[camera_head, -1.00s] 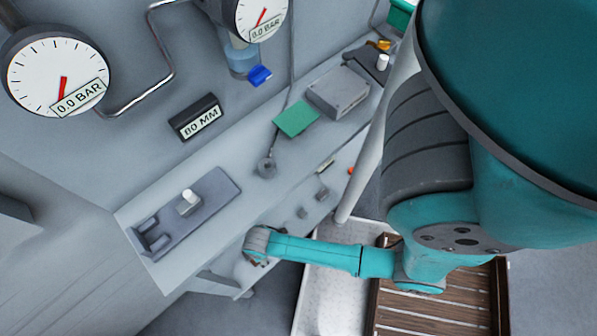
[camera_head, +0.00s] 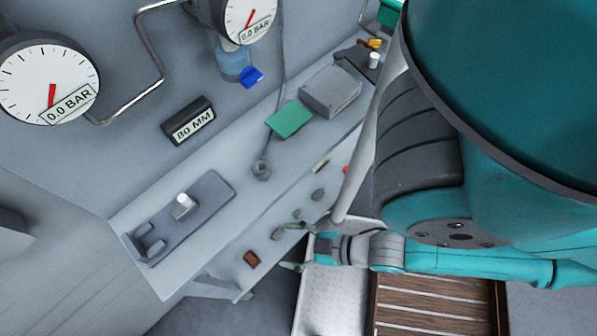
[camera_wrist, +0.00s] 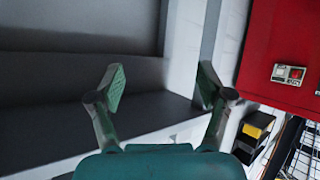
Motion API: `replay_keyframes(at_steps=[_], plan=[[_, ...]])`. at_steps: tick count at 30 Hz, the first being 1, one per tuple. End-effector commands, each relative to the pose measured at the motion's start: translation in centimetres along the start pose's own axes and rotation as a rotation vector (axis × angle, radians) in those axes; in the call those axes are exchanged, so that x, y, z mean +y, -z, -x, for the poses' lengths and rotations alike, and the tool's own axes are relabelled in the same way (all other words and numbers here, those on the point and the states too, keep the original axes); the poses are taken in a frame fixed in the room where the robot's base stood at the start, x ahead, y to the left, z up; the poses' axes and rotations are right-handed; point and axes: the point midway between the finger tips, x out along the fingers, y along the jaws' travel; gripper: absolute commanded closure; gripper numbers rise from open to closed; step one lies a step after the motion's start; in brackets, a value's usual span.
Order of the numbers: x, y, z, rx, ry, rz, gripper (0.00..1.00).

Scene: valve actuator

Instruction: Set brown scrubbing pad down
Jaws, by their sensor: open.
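The brown scrubbing pad (camera_head: 251,259) lies on the light grey bench front (camera_head: 222,264), near its lower edge in the head view. My gripper (camera_head: 290,246) is to the right of the pad, apart from it. Its two fingers are spread with nothing between them. In the wrist view my gripper (camera_wrist: 160,84) also shows open and empty, with green finger pads. The pad does not show in the wrist view.
Several small objects, among them a grey one (camera_head: 318,194), lie along the bench front. A grey fixture with a white knob (camera_head: 184,206), a green pad (camera_head: 289,120) and a grey box (camera_head: 331,91) are on the bench. A slatted wooden crate (camera_head: 432,302) stands at lower right.

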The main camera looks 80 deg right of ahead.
Motion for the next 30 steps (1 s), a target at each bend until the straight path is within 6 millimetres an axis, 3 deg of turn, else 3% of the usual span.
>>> replay_keyframes(at_steps=[3, 9, 30], plan=[[0.5, 3.6, 3.0, 0.087, -0.009, -0.067, 0.22], [1.1, 7.4, 5.6, 0.178, -0.013, -0.134, 0.22], [1.1, 7.9, 5.9, 0.192, -0.014, -0.144, 0.22]])
